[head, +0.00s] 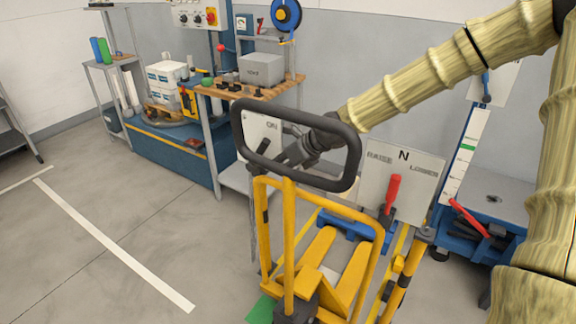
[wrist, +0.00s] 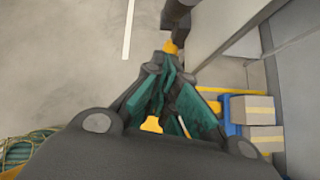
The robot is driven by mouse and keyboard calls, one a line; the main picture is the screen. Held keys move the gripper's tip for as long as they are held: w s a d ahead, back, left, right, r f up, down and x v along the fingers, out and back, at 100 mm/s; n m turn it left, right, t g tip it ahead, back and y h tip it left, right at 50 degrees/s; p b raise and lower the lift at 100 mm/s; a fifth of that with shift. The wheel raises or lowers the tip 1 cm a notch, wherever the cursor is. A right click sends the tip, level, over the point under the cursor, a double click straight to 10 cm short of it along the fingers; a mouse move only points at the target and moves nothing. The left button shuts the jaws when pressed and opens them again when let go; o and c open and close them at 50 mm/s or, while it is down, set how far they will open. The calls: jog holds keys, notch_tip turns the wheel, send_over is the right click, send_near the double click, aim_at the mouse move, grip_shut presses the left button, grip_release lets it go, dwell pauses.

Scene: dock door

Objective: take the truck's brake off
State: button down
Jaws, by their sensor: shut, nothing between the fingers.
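The truck is a yellow pallet truck (head: 288,240) with a black loop handle (head: 355,165), standing in the middle of the head view. Behind the left part of the loop is a pale plate (head: 272,124) marked ON; the rest of its marking is hidden. A second plate (head: 372,172) reads RAISE, N, LOWER and has a red lever (head: 392,193) standing nearly upright. My gripper (head: 284,160) is shut and empty, seen through the loop by the ON plate. In the wrist view its teal-padded fingers (wrist: 166,68) meet just below a dark bar with a yellow part (wrist: 171,46). I cannot tell whether they touch.
A workbench (head: 250,92) with a grey box (head: 261,69) stands behind the truck. A blue stand (head: 490,215) is at the right, close to my arm. White boxes (head: 166,75) sit at the back left. The floor at the left, with a white line (head: 110,240), is clear.

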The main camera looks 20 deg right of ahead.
jog(key=shift+w+a+r+p, duration=0.2)
jog(key=shift+w+a+r, duration=0.1)
jog(key=shift+w+r, duration=0.25)
jog(key=shift+w+a+r+p, duration=0.2)
jog(key=shift+w+a+r, duration=0.1)
jog(key=shift+w, duration=0.35)
jog(key=shift+r+p, duration=0.4)
jog(key=shift+p, duration=0.55)
jog(key=shift+p, duration=0.35)
jog(key=shift+w+p, duration=0.1)
jog(key=shift+p, duration=0.2)
